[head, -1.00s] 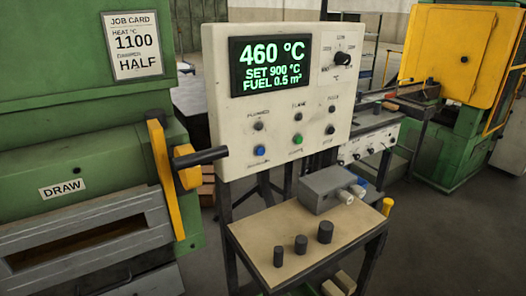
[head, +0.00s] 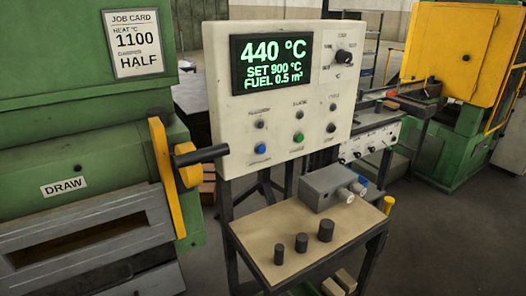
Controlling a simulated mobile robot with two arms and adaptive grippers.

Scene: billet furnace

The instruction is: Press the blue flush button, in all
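The blue button (head: 260,149) sits at the lower left of the cream control panel (head: 222,110) in the head view. A green button (head: 298,137) and a dark button (head: 331,128) are to its right in the same row. Above them is a row of small dark indicators (head: 259,124). The panel's display (head: 272,62) reads 440 °C, SET 900 °C, FUEL 0.5 m³. A dark dial (head: 343,57) is at the panel's upper right. The button labels are too small to read surely. Neither of my grippers is in view.
The green furnace (head: 60,130) stands at left with a yellow lever (head: 166,178) and dark handle (head: 203,155) beside the panel. A job card (head: 135,44) reads 1100, HALF. A small table (head: 262,228) below bears several dark cylinders (head: 301,243) and a grey box (head: 330,187).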

